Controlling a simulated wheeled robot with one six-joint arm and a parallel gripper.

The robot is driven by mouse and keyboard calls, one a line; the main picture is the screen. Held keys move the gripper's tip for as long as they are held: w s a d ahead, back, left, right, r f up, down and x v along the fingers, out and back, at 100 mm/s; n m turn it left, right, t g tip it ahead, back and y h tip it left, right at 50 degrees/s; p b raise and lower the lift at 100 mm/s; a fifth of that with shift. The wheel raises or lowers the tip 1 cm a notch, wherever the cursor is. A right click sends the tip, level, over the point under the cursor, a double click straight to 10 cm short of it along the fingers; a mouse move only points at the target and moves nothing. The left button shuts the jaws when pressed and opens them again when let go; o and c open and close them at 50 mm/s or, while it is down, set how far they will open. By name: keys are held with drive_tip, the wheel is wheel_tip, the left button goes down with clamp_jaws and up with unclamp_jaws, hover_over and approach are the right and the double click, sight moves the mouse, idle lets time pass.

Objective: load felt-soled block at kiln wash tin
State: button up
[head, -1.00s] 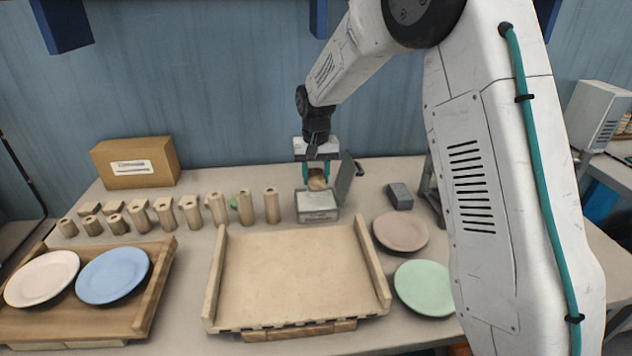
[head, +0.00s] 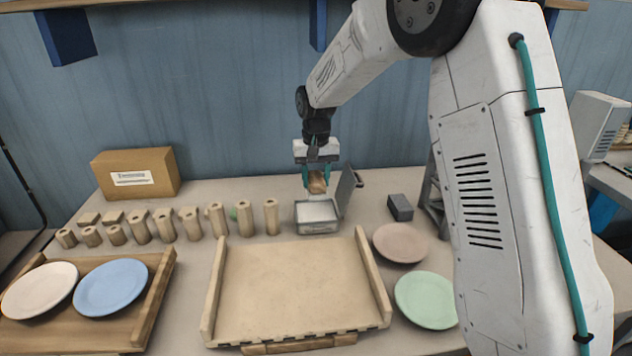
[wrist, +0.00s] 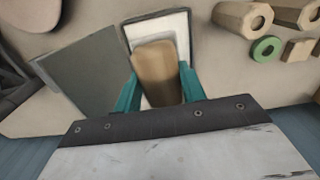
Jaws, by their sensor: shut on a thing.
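The kiln wash tin (head: 318,227) is a grey box at the back middle of the table, with pale contents inside. Its lid (head: 346,188) stands open on the right; in the wrist view the lid (wrist: 85,72) lies to the left of the tin (wrist: 175,25). My gripper (head: 316,180) is shut on the brown wooden felt-soled block (head: 317,184) above the open tin. In the wrist view the block (wrist: 157,72) sits between the teal fingers, over the pale interior. Its sole faces down and is hidden.
Several wooden posts (head: 245,218) stand in a row left of the tin. A wooden tray (head: 300,285) lies in front. A dark grey block (head: 400,207), a pinkish plate (head: 400,243) and a green plate (head: 427,300) are to the right. A cardboard box (head: 137,174) stands at back left.

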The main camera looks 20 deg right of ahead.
drive_tip(key=n, duration=0.4)
drive_tip(key=shift+n, duration=0.3)
drive_tip(key=n, duration=1.2)
drive_tip(key=shift+n, duration=0.4)
drive_tip(key=shift+f, duration=3)
drive_tip(key=shift+f, duration=0.5)
drive_tip(key=shift+r, duration=0.15)
drive_tip(key=shift+r, duration=3.4)
